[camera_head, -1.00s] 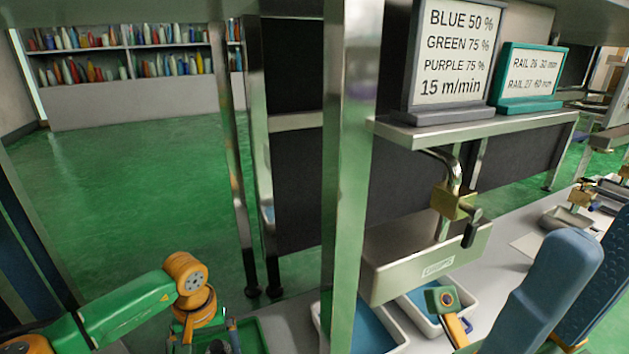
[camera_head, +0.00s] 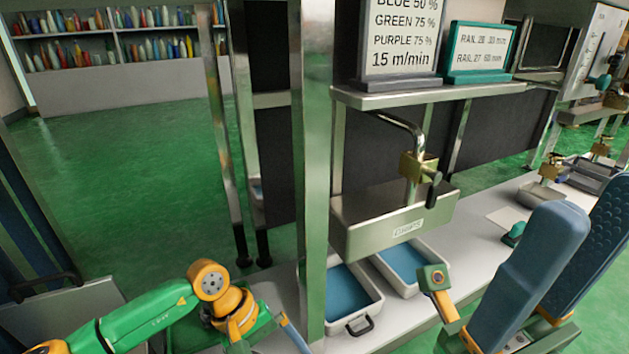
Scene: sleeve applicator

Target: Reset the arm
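My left arm, green with orange joints, comes in from the lower left and bends down at its wrist. Only a blue finger of my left gripper (camera_head: 293,335) shows, at the bottom edge beside the metal post; the rest is hidden, so its opening cannot be told. My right gripper (camera_head: 588,235) is raised close to the camera at the right. Its two large blue fingers point up and stand apart, with nothing seen between them; the farther-right one has a dimpled inner face.
A metal post (camera_head: 314,180) stands between my arms. Behind it are a steel box (camera_head: 395,222) under a brass valve (camera_head: 417,168), trays with blue insides (camera_head: 352,295), and a shelf (camera_head: 440,94) holding signs. A grey bench (camera_head: 480,250) runs right. Green floor is clear at left.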

